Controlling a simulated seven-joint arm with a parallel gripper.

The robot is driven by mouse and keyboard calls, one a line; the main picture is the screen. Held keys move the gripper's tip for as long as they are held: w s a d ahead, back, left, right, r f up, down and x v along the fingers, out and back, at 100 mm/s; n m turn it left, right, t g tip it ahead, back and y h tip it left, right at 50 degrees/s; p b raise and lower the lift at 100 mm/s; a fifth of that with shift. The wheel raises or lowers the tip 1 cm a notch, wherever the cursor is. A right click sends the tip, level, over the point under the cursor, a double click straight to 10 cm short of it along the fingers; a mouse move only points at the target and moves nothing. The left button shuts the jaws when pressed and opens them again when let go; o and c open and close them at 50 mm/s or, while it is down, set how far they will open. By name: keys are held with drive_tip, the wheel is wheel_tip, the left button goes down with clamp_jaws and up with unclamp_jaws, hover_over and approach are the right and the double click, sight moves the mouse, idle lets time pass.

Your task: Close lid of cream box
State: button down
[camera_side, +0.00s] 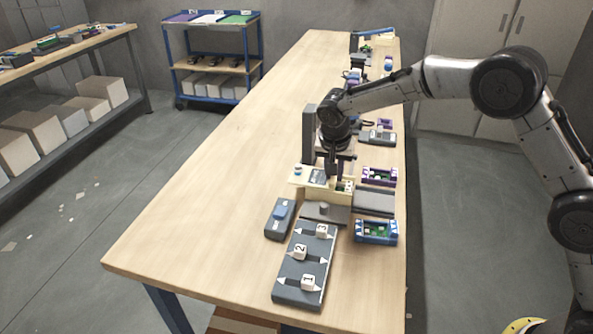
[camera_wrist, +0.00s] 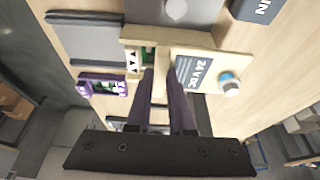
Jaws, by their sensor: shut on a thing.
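The cream box (camera_side: 343,197) stands on the bench with a green board inside. It also shows in the wrist view (camera_wrist: 132,42). Its lid (camera_side: 299,178) lies open to the left of the box, and carries a dark "24 VDC" label and a blue-topped knob. In the wrist view the lid (camera_wrist: 242,62) is on the right. My gripper (camera_side: 334,178) points down between the lid and the box's inside. In the wrist view my gripper (camera_wrist: 164,80) is shut on a cream part. I cannot tell whether that is the box wall or the lid's edge.
A grey block (camera_side: 374,202) and purple tray (camera_side: 379,176) stand right of the box. A blue tray (camera_side: 376,232), a grey plate with a knob (camera_side: 325,212), a blue-grey device (camera_side: 280,218) and a numbered panel (camera_side: 303,270) are nearer the camera. The bench's left side is clear.

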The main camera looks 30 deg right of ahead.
drive_tip(key=shift+s+d, duration=1.5)
drive_tip(key=shift+d, duration=0.05)
drive_tip(key=c, duration=0.8)
unclamp_jaws()
drive_tip(key=shift+c, duration=0.2)
drive_tip(key=shift+r, duration=0.1)
drive_tip(key=shift+r, duration=2.95)
